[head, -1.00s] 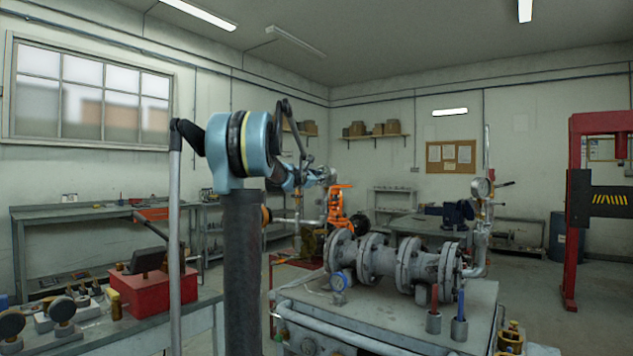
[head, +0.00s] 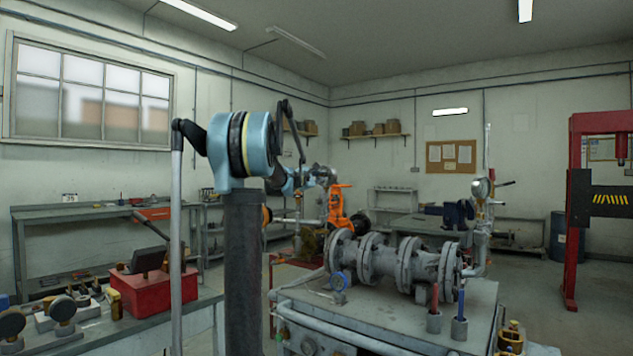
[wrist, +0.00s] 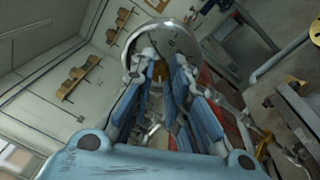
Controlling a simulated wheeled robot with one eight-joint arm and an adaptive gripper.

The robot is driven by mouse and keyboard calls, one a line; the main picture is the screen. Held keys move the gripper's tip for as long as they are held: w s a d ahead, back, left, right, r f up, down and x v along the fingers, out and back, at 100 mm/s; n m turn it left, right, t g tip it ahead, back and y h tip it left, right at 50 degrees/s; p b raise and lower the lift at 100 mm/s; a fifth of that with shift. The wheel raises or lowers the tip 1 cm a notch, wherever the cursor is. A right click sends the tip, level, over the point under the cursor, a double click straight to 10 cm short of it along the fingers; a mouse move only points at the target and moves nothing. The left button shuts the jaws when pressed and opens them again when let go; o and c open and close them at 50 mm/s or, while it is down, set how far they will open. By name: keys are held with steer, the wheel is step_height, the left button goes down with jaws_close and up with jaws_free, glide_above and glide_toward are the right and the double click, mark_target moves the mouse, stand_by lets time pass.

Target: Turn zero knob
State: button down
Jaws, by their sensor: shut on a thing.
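A round gauge with a metal rim (wrist: 150,40) sits at the top of the wrist view, right at my fingertips. My gripper (wrist: 162,66) is shut at the gauge's lower edge. The zero knob is not clearly visible; the fingertips cover the spot where they grip. In the head view, my gripper (head: 312,178) is small and partly hidden behind my arm, and it reaches the gauge (head: 326,174) behind the flanged pipe.
A flanged pipe valve (head: 392,262) stands on a metal bench (head: 350,318). A second gauge (head: 480,188) rises at its right end. A red box (head: 155,290) and a workbench with loose parts are at left. A red press (head: 590,200) stands at right.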

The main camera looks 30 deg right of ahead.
steer(key=c, duration=1.5)
jaws_free()
steer(key=shift+f, duration=0.1)
steer(key=v, duration=1.2)
